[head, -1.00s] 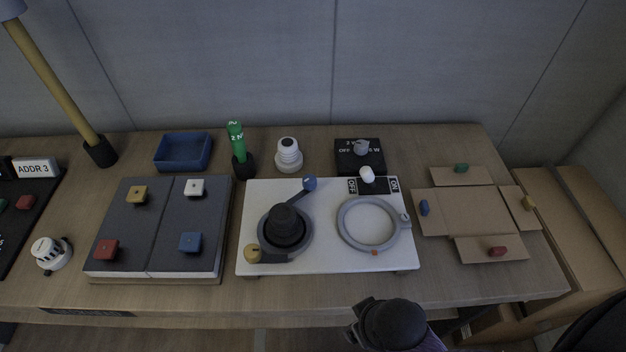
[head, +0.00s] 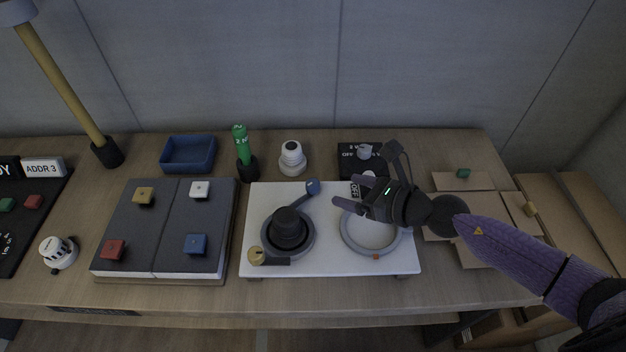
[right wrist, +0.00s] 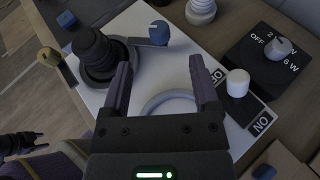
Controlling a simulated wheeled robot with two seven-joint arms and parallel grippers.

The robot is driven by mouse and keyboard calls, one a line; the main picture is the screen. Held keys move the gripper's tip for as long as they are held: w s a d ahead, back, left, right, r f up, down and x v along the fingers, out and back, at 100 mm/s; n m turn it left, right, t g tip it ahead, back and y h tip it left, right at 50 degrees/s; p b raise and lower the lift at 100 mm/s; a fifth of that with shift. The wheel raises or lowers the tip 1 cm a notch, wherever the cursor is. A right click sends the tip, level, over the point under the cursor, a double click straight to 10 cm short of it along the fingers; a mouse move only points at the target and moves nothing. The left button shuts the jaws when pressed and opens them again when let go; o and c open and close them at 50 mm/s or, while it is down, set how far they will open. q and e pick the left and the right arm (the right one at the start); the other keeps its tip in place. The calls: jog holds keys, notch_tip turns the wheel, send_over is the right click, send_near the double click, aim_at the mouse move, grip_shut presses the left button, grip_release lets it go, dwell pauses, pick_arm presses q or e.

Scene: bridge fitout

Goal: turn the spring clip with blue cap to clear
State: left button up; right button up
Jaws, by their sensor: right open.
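The spring clip with blue cap (head: 312,187) is a dark arm reaching up and right from the dark round seat on the white board (head: 330,270). Its blue cap shows near the top in the right wrist view (right wrist: 158,33). A second clip with a yellow cap (head: 256,255) lies at the seat's lower left. A black stepped plug (head: 288,226) sits in the seat. My right gripper (head: 349,192) is open and empty above the board, right of the blue cap, over the grey ring. A dark pronged shape at the right wrist view's lower left seems to be my left gripper (right wrist: 22,143).
The grey ring (head: 371,252) is right of the seat. A black switch box (head: 350,160) with a knob and a white-capped toggle (right wrist: 238,82) stand behind it. A green-handled item (head: 241,146) and a white stepped knob (head: 292,158) stand behind the board. An open carton is at right.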

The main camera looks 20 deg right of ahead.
aim_at(314, 183)
jog(key=b+x, duration=0.1)
jog(key=x, duration=0.9)
jog(key=shift+s+f, duration=0.1)
jog(key=shift+s, duration=0.05)
